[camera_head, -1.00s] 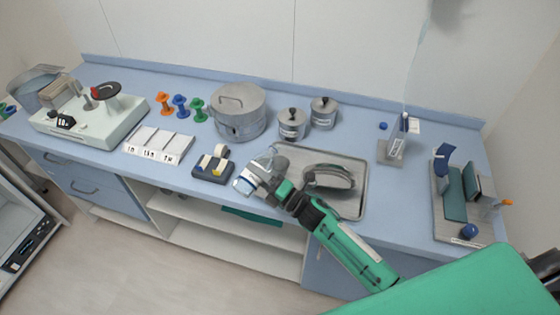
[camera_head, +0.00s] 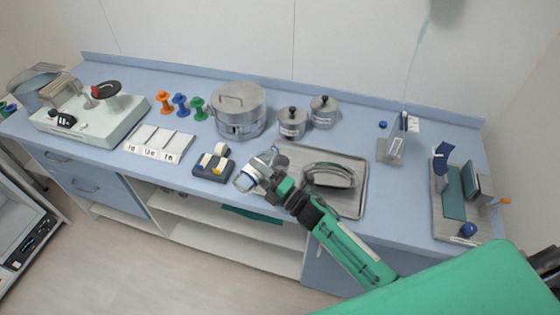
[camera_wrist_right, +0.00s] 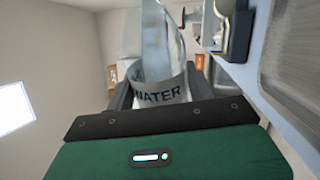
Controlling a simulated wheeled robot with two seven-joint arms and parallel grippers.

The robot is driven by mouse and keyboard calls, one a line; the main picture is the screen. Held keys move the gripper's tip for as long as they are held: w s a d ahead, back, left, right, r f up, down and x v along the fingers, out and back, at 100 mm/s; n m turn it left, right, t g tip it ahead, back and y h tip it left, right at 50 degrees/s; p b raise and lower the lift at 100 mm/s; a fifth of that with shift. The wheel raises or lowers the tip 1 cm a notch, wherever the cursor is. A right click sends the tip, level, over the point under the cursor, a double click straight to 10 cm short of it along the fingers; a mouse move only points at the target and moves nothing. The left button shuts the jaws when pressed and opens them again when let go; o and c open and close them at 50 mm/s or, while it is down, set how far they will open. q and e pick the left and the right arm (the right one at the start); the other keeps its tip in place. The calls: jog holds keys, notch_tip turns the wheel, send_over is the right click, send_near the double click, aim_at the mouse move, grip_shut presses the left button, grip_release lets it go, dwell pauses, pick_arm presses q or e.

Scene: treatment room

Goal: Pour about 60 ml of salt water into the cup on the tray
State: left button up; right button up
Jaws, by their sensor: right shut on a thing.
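My right gripper (camera_head: 268,175) is shut on a clear bottle (camera_head: 244,181) at the front left corner of the metal tray (camera_head: 362,192). In the right wrist view the bottle (camera_wrist_right: 160,60) sits between the fingers, with a pale band reading "WATER". In the head view its pale blue and white end points to the lower left, so it looks tilted. No cup can be made out clearly on the tray; the gripper and bottle cover its left corner. A metal kidney dish (camera_head: 330,176) lies on the tray. My left gripper is out of view.
A large steel pot (camera_head: 238,108) and two lidded jars (camera_head: 292,122) (camera_head: 323,112) stand behind the tray. A dark tape holder (camera_head: 213,166) is left of the bottle. A stand (camera_head: 392,150) and a board with blue items (camera_head: 456,195) are on the right.

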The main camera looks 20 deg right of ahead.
jog(key=shift+a+m, duration=0.1)
jog(key=shift+m, duration=0.2)
jog(key=shift+s+a, duration=0.1)
jog(key=shift+a, duration=0.1)
jog(key=shift+s+a, duration=0.25)
jog(key=shift+a, duration=0.2)
jog(key=shift+s+a+m+h, duration=0.1)
jog(key=shift+m+h, duration=0.2)
jog(key=shift+m, duration=0.2)
dwell(1.4)
jog(key=n, duration=0.2)
jog(key=f+n+y+b, duration=0.1)
jog(key=n, duration=0.1)
jog(key=shift+s+a+g, duration=0.2)
jog(key=shift+g, duration=0.2)
jog(key=shift+n+y, duration=0.3)
jog(key=shift+n, duration=0.3)
jog(key=shift+r, duration=0.1)
jog(key=shift+w+d+r+n+g+b, duration=0.1)
jog(key=shift+d+r+n+g+b, duration=0.1)
jog(key=shift+n, duration=0.35)
jog(key=shift+w+d+r+n+g+b, duration=0.1)
jog(key=shift+r+n+g, duration=0.1)
jog(key=shift+n, duration=0.35)
